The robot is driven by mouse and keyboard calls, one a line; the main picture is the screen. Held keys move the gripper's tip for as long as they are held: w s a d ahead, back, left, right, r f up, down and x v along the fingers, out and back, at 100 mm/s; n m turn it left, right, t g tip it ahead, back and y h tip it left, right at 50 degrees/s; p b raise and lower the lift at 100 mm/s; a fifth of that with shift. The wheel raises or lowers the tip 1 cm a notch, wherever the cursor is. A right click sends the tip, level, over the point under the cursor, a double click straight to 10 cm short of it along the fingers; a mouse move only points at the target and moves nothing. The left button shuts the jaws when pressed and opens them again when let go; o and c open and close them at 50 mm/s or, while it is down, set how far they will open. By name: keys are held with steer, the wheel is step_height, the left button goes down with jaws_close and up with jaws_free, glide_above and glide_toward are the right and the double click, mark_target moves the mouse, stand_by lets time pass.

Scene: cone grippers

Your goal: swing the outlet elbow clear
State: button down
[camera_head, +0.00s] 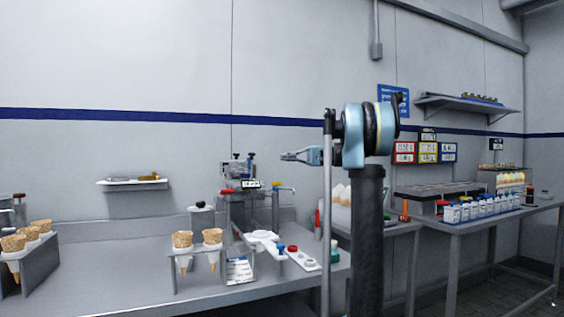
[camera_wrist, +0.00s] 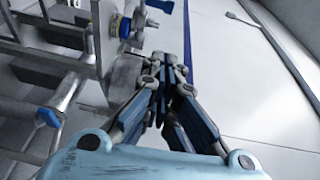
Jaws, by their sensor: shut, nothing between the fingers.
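A small bench-top fixture (camera_head: 240,182) with metal posts and clamps stands at the back of the steel counter. The outlet elbow is too small to single out there. In the wrist view, grey metal pipework (camera_wrist: 75,80) fills the left side, with a blue-ended pipe (camera_wrist: 48,117) and a fitting with blue and yellow rings (camera_wrist: 122,27). I cannot tell which part is the elbow. My gripper (camera_head: 284,156) is shut and empty, above and right of the fixture; it also shows in the wrist view (camera_wrist: 165,75), apart from the blue-ended pipe.
Cone holders with waffle cones (camera_head: 183,239) stand at the counter's front, beside a strip with coloured knobs (camera_head: 303,258). A small wall shelf (camera_head: 134,182) hangs left. Another table (camera_head: 505,215) with several bottles stands right. The counter's left middle is clear.

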steer(key=shift+s+a+f, duration=0.1)
steer(key=shift+s+a, duration=0.5)
steer(key=shift+a, duration=1.15)
steer(key=shift+s+a+f, duration=0.1)
steer(key=shift+s+a, duration=0.45)
steer(key=shift+a, duration=1.25)
steer(key=shift+s+a+f, duration=0.1)
steer(key=shift+s+a, duration=0.5)
steer(key=shift+a, duration=1.15)
steer(key=shift+d, duration=0.1)
